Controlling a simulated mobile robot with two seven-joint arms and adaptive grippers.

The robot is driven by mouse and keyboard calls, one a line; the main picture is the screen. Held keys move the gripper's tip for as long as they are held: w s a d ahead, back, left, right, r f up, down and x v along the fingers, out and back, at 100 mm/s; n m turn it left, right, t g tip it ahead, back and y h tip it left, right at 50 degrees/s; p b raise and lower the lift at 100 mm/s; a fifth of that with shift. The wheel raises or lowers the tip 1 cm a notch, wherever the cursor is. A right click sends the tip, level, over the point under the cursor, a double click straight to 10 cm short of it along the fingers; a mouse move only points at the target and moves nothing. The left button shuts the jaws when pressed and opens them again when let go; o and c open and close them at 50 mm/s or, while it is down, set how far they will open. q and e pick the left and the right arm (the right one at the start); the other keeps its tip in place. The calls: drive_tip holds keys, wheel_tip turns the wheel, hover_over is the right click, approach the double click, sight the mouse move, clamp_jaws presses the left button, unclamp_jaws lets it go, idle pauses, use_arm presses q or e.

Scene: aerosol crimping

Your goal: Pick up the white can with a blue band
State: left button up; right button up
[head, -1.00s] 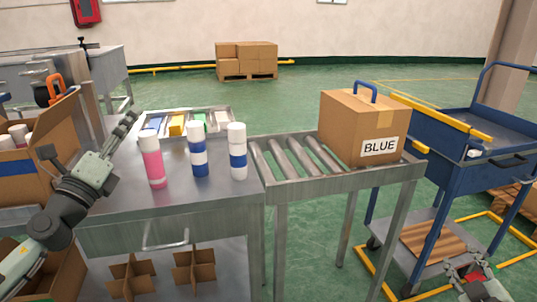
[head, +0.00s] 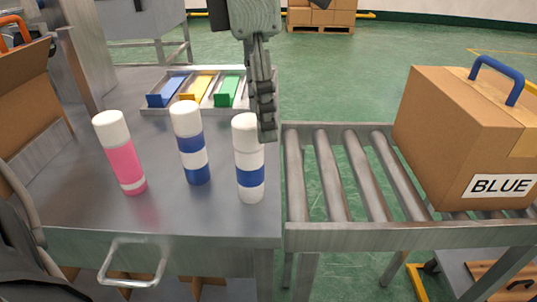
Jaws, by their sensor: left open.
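The white can with a blue band (head: 250,161) stands upright near the right edge of the steel table (head: 90,207), rightmost of three cans. Its cap is white and the blue band is low on its body. My left gripper (head: 267,128) reaches down from the top of the view, fingers pointing down, and is open. Its fingers overlap the right edge of this can's cap in the picture; I cannot tell whether they touch it. The fingers are seen nearly edge-on, so the gap between them is hard to see. My right gripper is out of view.
A blue can with a white band (head: 193,148) and a pink can (head: 122,160) stand to the left. Behind them lies a tray (head: 148,108) with blue, yellow and green pieces. A roller conveyor (head: 340,235) adjoins the table, holding a box labelled BLUE (head: 455,130).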

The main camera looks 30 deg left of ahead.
sight(249, 155)
use_arm(q)
drive_tip(key=shift+s+a+f+y, duration=0.45)
drive_tip(key=shift+a+f+y, duration=0.05)
drive_tip(key=shift+a+f, duration=0.15)
drive_tip(key=f, duration=0.6)
drive_tip(key=shift+s+f, duration=0.25)
drive_tip(key=shift+f, duration=0.05)
drive_tip(key=shift+a, duration=0.1)
drive_tip(key=shift+c, duration=0.6)
drive_tip(key=c, duration=1.2)
drive_tip(key=shift+c, duration=0.3)
drive_tip(key=shift+r, duration=0.15)
